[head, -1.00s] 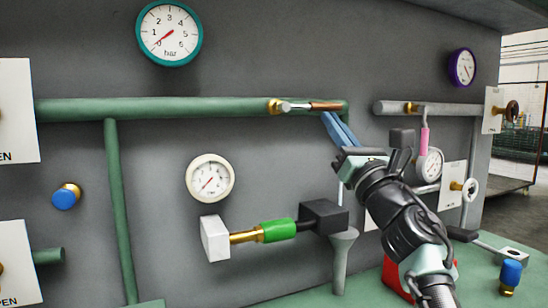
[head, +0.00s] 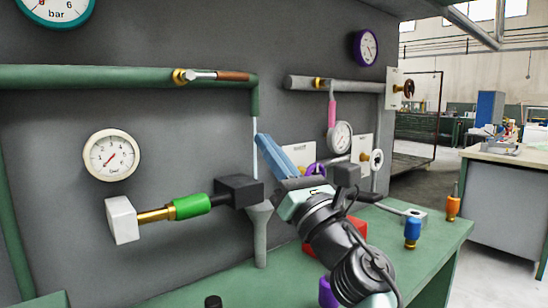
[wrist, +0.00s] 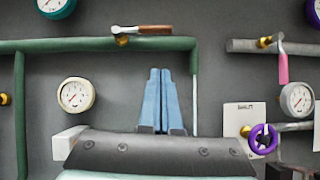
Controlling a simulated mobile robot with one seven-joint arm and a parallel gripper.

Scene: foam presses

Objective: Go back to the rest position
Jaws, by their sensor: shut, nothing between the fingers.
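My gripper (head: 262,140) has two long blue fingers, shut together with nothing between them. It points up and to the left in the head view, in front of the grey panel and below the green pipe (head: 110,77). The wrist view shows the fingertips (wrist: 160,72) side by side, apart from the brown-handled lever (head: 222,76) on that pipe. The lever lies along the pipe. A thin pale strip (head: 254,145), perhaps a liquid stream, runs down from the pipe's end towards a grey funnel (head: 260,225). The lower arm runs to the bottom right of the head view.
A foam press with a green grip (head: 190,206) sticks out left of my gripper. To the right are a grey pipe with a pink-handled lever (head: 332,110), gauges, a white handwheel (head: 376,160) and a purple ring (wrist: 263,138). Blue (head: 412,232) and orange (head: 453,206) pieces stand on the green bench.

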